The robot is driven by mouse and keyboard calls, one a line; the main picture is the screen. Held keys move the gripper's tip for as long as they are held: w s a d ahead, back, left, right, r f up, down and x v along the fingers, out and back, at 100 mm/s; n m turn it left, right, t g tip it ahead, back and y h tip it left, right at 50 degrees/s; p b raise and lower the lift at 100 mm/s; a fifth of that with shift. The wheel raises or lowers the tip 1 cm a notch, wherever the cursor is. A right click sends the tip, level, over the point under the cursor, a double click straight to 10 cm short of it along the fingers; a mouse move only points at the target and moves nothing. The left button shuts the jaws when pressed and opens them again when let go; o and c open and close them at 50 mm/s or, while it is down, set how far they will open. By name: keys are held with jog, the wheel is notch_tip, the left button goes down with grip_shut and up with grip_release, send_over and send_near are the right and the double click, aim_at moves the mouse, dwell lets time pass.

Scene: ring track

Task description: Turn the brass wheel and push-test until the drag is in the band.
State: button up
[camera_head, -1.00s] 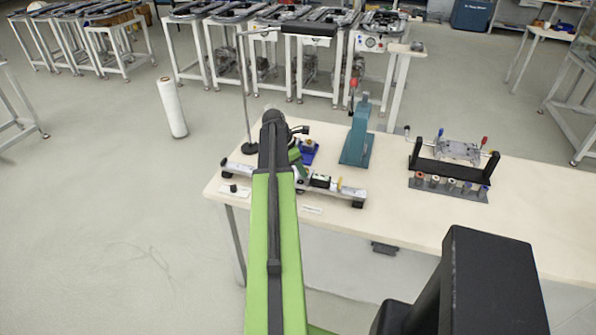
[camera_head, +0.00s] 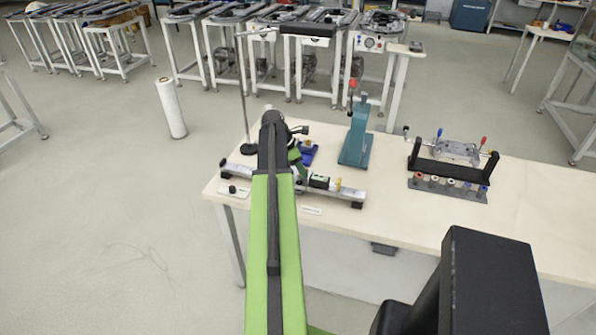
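A low light-coloured rail (camera_head: 350,193) with dark end feet lies on the near left part of the bench. A small dark block with a greenish top (camera_head: 319,182) sits on the rail. A small yellow, brass-coloured part (camera_head: 338,184) stands on the rail just right of it; it may be the brass wheel, but it is too small to be sure. My green arm reaches over the rail's left half and hides part of it. My gripper (camera_head: 300,170) points down by the rail, left of the dark block. Its fingers are mostly hidden, and contact cannot be made out.
A teal press with a red-knobbed lever (camera_head: 356,138) stands behind the rail. A black cradle (camera_head: 452,168) and a rack of several small cylinders (camera_head: 447,187) are at right. A blue item (camera_head: 309,152) and a thin stand (camera_head: 244,100) are near my arm. The bench (camera_head: 400,220) front is clear.

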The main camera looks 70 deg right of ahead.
jog(key=shift+o, duration=0.8)
jog(key=shift+a, duration=0.1)
jog(key=p+v, duration=1.6)
jog(key=v, duration=0.1)
jog(key=shift+r, duration=0.2)
